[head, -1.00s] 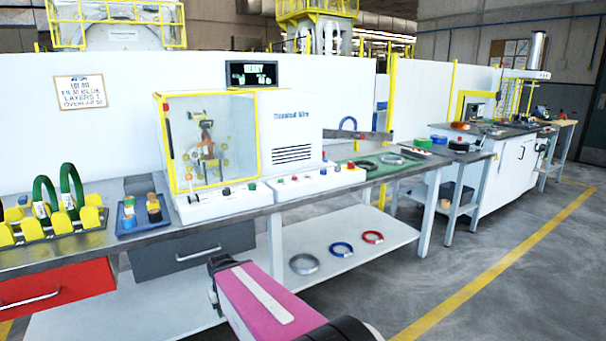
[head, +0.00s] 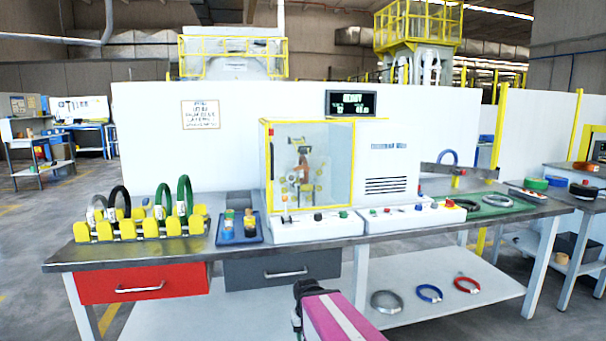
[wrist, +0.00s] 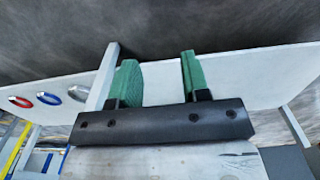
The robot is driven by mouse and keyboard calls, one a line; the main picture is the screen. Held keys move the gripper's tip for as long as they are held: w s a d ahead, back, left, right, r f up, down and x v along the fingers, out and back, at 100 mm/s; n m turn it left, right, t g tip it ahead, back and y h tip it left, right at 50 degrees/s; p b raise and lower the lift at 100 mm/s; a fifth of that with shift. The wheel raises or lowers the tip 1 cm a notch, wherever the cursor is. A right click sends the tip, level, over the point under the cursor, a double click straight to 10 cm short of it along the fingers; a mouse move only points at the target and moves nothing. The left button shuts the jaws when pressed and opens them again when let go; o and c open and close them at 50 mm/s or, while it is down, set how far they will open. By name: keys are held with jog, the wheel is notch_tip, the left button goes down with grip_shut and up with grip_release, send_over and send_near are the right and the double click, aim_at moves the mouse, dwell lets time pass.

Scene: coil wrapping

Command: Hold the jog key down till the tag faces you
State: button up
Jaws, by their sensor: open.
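The wrapping machine (head: 385,170) stands on the bench, with a yellow-framed clear guard (head: 335,165) over its left part. A coil and some wrapping parts show dimly inside; I cannot make out a tag there. A white control panel (head: 290,233) with several coloured knobs and buttons sits in front of the guard. A second panel (head: 385,222) with more buttons is to its right. I cannot tell which is the jog key. My gripper (wrist: 160,78) is open and empty, its two green fingers wide apart in the wrist view. In the head view my arm is low, in front of the bench.
A yellow rack (head: 140,230) with green and black coils and a blue tray (head: 228,241) stand at left on the bench (head: 80,258). Below are a red drawer (head: 170,284) and a grey drawer (head: 250,272). Several rings, including a blue one (head: 420,290), lie on the lower shelf (head: 240,310).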

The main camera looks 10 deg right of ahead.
grip_shut()
dwell(1.6)
